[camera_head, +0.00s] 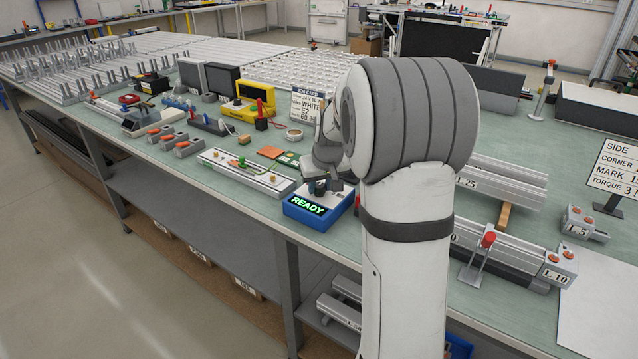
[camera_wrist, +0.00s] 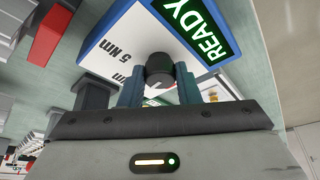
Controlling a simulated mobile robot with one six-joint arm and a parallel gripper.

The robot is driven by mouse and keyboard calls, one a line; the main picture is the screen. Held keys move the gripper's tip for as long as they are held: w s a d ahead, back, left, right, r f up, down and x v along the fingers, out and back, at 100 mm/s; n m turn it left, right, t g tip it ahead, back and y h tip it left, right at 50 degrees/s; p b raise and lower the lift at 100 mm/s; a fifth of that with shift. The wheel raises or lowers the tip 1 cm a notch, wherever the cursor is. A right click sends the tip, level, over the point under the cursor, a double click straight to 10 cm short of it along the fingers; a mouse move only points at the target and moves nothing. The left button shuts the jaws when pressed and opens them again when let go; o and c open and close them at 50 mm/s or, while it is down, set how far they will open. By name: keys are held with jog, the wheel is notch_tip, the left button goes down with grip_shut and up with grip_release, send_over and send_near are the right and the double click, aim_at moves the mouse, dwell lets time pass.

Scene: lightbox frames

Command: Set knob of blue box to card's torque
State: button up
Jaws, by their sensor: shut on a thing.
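The blue box (camera_head: 300,217) stands near the bench's front edge, its green display (camera_head: 307,205) reading READY. In the wrist view the box (camera_wrist: 118,37) fills the top, with a white face marked "5 NM" and another, partly hidden "NM" mark. Its dark round knob (camera_wrist: 160,66) is between the fingers of my gripper (camera_wrist: 160,86), which is shut on it. In the head view my gripper (camera_head: 318,186) is over the box's top and hides the knob. The card (camera_head: 615,168) at the right shows SIDE, CORNER, MARK and TORQUE 3; its right edge is cut off.
A white panel with small coloured parts (camera_head: 245,172) lies left of the box. Another card (camera_head: 306,104) stands behind. Metal profiles (camera_head: 500,180) and a red-tipped clamp (camera_head: 488,240) are at right. My arm hides the bench centre.

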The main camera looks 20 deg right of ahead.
jog(key=shift+s+f+m, duration=0.1)
jog(key=shift+m, duration=0.6)
jog(key=shift+h, duration=0.3)
jog(key=o, duration=1)
jog(key=shift+c, duration=0.2)
jog(key=v, duration=0.7)
jog(key=shift+r+p, duration=0.3)
jog(key=shift+r, duration=0.15)
